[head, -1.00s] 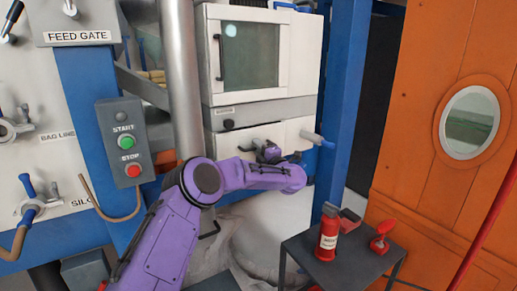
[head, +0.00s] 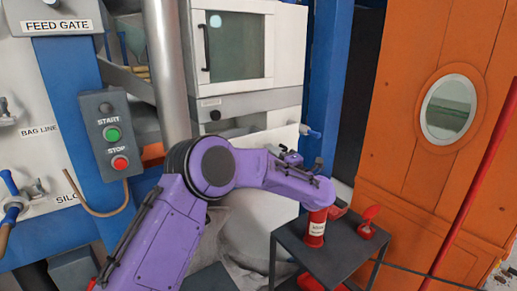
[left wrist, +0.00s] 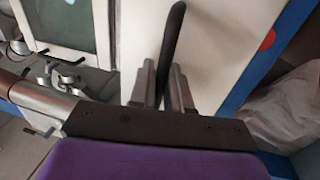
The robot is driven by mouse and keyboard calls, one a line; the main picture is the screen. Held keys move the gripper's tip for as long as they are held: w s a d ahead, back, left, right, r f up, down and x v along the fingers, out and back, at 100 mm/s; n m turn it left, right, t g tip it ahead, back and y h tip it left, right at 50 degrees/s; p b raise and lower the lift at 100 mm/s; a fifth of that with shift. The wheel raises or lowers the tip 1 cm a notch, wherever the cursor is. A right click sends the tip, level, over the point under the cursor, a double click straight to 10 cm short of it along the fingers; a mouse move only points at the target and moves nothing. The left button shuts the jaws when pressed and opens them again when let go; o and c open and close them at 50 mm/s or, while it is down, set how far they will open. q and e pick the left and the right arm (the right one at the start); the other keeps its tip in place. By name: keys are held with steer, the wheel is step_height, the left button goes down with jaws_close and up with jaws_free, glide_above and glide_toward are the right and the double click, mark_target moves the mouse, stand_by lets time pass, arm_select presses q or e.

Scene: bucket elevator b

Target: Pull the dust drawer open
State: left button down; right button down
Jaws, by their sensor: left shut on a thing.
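The dust drawer appears to be the white front (head: 270,143) below the windowed cabinet; it also fills the middle of the left wrist view (left wrist: 215,45). A grey gap shows above this front in the head view; how far it stands out is hard to tell. My left gripper (left wrist: 162,70) is shut on a black bar handle (left wrist: 173,35) that rises between its fingers, with the white front behind. In the head view my left gripper (head: 292,156) is small and partly hidden by my purple arm. My right gripper is not in view.
A dark small table (head: 340,250) with a red bottle (head: 316,230) and red items stands close below my left wrist. A blue post (head: 322,80) rises behind. An orange wall (head: 410,130) is at right, a START/STOP box (head: 110,130) at left.

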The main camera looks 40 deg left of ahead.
arm_select(q)
steer(key=r+v, duration=0.1)
steer(key=v, duration=0.5)
steer(key=shift+d, duration=0.4)
steer(key=shift+s, duration=0.15)
steer(key=c, duration=1.3)
jaws_free()
steer(key=b+v, duration=0.2)
steer(key=v, duration=0.8)
steer(key=shift+d, duration=0.25)
